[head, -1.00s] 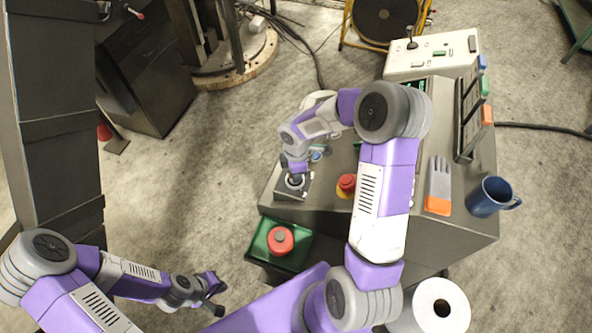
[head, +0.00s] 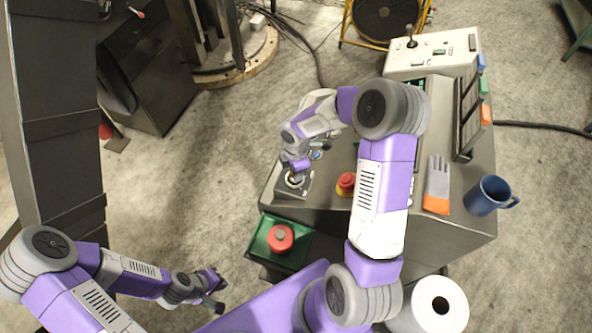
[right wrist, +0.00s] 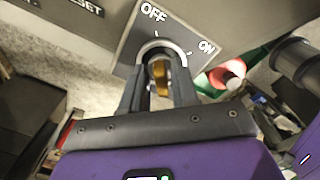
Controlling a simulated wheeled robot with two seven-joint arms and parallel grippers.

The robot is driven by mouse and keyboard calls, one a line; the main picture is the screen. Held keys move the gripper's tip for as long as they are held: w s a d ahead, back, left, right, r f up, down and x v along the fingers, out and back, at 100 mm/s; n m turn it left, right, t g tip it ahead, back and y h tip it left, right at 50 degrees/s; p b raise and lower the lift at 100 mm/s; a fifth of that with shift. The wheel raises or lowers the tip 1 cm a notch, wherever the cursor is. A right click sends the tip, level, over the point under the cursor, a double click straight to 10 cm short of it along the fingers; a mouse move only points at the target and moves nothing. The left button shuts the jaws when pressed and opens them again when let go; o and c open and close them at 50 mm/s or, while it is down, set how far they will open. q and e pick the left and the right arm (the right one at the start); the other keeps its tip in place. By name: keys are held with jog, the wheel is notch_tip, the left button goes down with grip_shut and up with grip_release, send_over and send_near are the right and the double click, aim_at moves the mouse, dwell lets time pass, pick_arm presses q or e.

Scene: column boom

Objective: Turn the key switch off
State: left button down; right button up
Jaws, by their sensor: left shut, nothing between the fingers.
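The key switch (head: 292,184) is on a grey plate at the console's near left corner. In the right wrist view its plate (right wrist: 128,55) reads OFF at the top and ON to the right. A brass key (right wrist: 161,76) stands inside a pale ring, roughly in line with the OFF mark. My right gripper (right wrist: 160,88) has its fingers apart, one on each side of the key, with small gaps showing. In the head view my right gripper (head: 295,172) is just over the switch. My left gripper (head: 216,302) is shut and empty, low at the left.
A red button on a green box (head: 263,248) stands beside the console. A red and yellow button (head: 346,183), a glove (head: 437,182) and a blue mug (head: 488,195) are on the console (head: 455,222). A white roll (head: 458,300) is in front.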

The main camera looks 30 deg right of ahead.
jog(key=shift+o, duration=0.5)
notch_tip(320, 180, up, 8)
jog(key=shift+f, duration=0.2)
dwell(0.4)
